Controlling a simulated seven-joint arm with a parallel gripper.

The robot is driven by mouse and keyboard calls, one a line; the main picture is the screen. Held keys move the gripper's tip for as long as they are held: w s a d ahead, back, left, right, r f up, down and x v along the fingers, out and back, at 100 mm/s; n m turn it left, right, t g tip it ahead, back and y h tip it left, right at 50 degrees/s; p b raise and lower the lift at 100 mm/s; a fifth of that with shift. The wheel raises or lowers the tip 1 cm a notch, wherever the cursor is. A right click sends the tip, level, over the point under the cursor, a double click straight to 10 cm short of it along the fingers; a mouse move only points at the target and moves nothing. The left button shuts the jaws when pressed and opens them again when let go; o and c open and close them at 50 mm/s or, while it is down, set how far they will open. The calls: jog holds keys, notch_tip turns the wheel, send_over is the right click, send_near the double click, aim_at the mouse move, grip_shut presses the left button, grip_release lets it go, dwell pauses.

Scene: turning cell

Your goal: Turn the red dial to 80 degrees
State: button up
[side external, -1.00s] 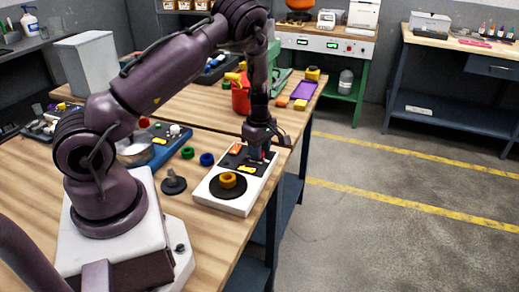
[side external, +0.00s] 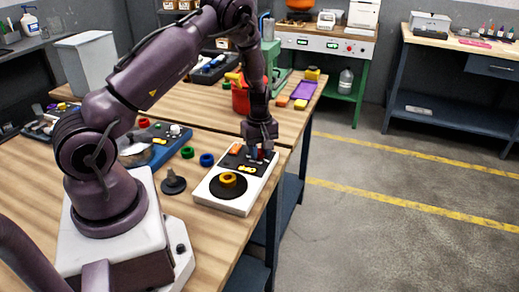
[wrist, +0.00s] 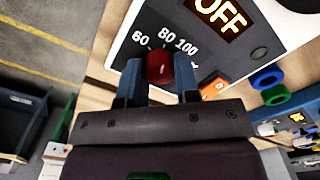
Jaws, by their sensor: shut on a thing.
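The red dial (wrist: 159,66) is in the wrist view, between the two blue fingers of my gripper (wrist: 160,72). My gripper is shut on it. A pointer on the dial cannot be made out.
A lit OFF display (wrist: 222,14) is on the panel. A yellow knob (side external: 228,180) on a black disc is at the panel's near end. Blue (side external: 207,159) and green (side external: 188,152) rings and a dark post (side external: 173,182) stand left of it. The table edge is close on the right.

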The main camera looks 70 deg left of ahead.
aim_at(259, 151)
jog(key=shift+r, duration=0.1)
jog(key=o, duration=0.9)
notch_tip(259, 151, up, 13)
jog(key=shift+f, duration=0.1)
jog(key=s+d+r+m+t, duration=0.2)
jog(key=s+d+r+m, duration=0.3)
jog(key=d+r+m, duration=0.1)
jog(key=s+d+r+m+t, duration=0.1)
jog(key=s+d+r+m, duration=0.5)
jog(key=d, duration=0.2)
jog(key=s+d+r+m+t, duration=0.2)
jog(key=s+d+r+m, duration=0.4)
jog(key=d+r, duration=0.1)
jog(key=shift+s+t, duration=0.25)
jog(key=shift+t, duration=0.05)
